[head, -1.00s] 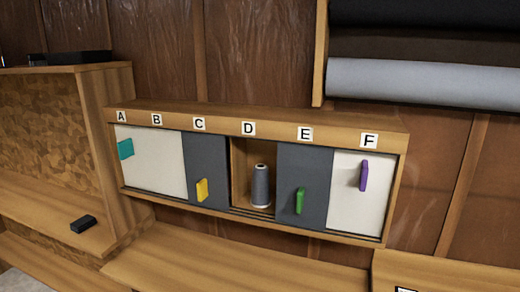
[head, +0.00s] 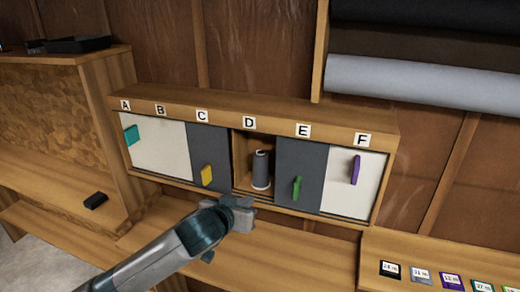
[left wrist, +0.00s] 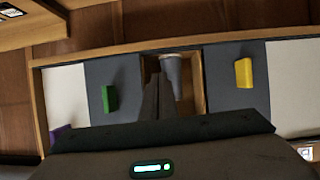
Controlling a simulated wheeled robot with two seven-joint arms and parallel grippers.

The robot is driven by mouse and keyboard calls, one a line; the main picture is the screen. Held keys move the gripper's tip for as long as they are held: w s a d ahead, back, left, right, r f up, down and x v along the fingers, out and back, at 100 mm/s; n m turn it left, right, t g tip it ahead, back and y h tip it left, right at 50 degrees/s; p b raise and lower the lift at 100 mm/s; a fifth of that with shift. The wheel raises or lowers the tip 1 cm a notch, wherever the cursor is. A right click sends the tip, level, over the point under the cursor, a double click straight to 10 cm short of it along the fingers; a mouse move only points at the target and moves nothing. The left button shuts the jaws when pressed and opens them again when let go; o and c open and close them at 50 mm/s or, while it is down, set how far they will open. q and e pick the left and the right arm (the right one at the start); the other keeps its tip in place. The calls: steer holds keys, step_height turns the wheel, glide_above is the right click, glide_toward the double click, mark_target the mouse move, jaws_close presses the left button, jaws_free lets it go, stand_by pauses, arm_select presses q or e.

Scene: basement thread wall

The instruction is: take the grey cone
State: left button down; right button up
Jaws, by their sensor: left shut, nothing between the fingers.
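The grey cone (head: 261,170) stands upright in the open compartment D of the wall cabinet (head: 255,112). It also shows in the left wrist view (left wrist: 172,68), partly hidden behind my fingers. My left gripper (head: 240,208) is in front of the cabinet, below and slightly left of the cone in the head view. Its fingers are shut and empty, and they point toward the open compartment in the left wrist view (left wrist: 154,98). My right gripper is not in view.
Dark sliding panels with a yellow handle (head: 207,175) and a green handle (head: 297,187) flank the opening. White panels carry a teal handle (head: 131,134) and a purple handle (head: 355,170). Fabric rolls (head: 420,82) hang upper right. A wooden bench (head: 290,255) lies below.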

arm_select(q)
steer(key=w+r+t, duration=0.1)
steer(key=w+r, duration=0.2)
steer(key=r, duration=0.4)
steer(key=shift+w+r, duration=0.25)
steer(key=shift+r, duration=0.1)
